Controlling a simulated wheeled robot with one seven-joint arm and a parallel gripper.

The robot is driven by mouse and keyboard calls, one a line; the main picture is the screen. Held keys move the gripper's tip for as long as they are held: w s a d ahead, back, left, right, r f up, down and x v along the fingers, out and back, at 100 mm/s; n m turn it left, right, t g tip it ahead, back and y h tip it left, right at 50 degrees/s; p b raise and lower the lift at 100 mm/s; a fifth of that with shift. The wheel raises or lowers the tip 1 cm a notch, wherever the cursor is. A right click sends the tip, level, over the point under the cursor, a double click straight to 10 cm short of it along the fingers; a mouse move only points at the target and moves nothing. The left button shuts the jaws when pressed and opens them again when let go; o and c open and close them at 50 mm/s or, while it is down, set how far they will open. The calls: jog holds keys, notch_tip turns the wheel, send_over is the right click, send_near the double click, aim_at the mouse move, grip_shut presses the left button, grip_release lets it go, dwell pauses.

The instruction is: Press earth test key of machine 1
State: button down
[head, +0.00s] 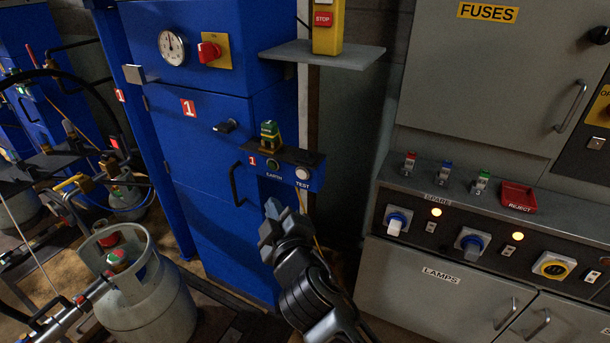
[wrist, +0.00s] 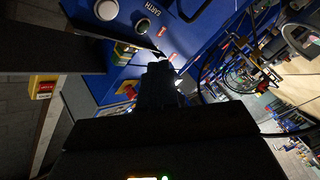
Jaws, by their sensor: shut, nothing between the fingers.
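Machine 1 is a tall blue cabinet (head: 205,140) with red "1" labels. A small blue panel (head: 285,181) juts from its front, lettered EARTH and TEST. On it are a dark green round piece (head: 272,163) above EARTH and a white round button (head: 302,173) above TEST. The wrist view shows the white button (wrist: 106,10) and the green piece (wrist: 142,26) too. My gripper (head: 273,208) is shut and empty, below and in front of the panel, apart from both pieces in the head view. It shows dark in the wrist view (wrist: 158,70).
A yellow box with a red STOP button (head: 323,19) stands on a grey shelf (head: 330,57) above right. A green and brass fitting (head: 270,136) sits on the panel's top. A grey console (head: 470,230) is to the right; a gas cylinder (head: 150,305) is lower left.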

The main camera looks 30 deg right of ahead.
aim_at(302, 174)
jog(key=shift+w+d+p, duration=0.8)
jog(key=shift+w+d, duration=0.05)
jog(key=shift+d, duration=0.35)
jog(key=shift+w+d+p, duration=0.85)
jog(key=shift+w+d, duration=0.05)
jog(key=shift+d, duration=0.25)
jog(key=shift+w+d+p, duration=0.8)
jog(key=shift+w+d, duration=0.05)
jog(key=shift+d, duration=0.35)
jog(key=shift+d, duration=0.1)
jog(key=shift+w+d, duration=0.2)
jog(key=shift+w, duration=0.05)
jog(key=shift+w+d+p, duration=0.2)
jog(key=shift+d+p, duration=0.15)
jog(key=shift+p, duration=0.05)
jog(key=shift+a, duration=0.1)
dwell(0.5)
jog(key=shift+s+a+b, duration=0.45)
jog(key=shift+a+b, duration=0.1)
